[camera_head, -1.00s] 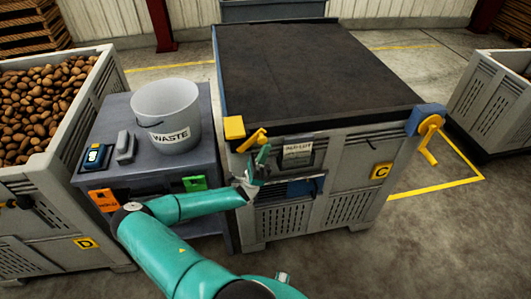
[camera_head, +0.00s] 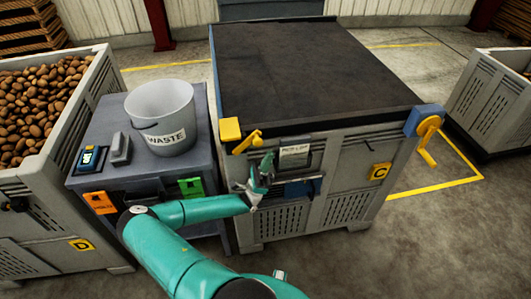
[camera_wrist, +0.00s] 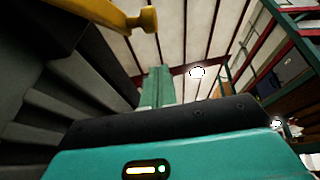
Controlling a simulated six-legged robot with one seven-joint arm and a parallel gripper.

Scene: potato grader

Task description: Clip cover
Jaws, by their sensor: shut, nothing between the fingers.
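A dark brown cover (camera_head: 310,75) lies flat over the top of grey bin C (camera_head: 350,165). At the bin's near left corner is a yellow block (camera_head: 230,130) with a yellow lever (camera_head: 247,142) slanting up to the right. At the near right corner, a blue bracket (camera_head: 424,119) carries a yellow crank-shaped handle (camera_head: 428,150). My teal gripper (camera_head: 266,166) is shut and empty in front of the bin's front wall, just below and right of the lever. In the wrist view, a yellow rounded arm (camera_wrist: 130,14) shows at the top, apart from my finger (camera_wrist: 158,88).
A grey table (camera_head: 105,175) left of the bin holds a white WASTE bucket (camera_head: 162,115) and small devices. A potato-filled bin D (camera_head: 50,225) stands at far left. A paper label (camera_head: 294,155) and blue panel (camera_head: 302,187) are on bin C's front.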

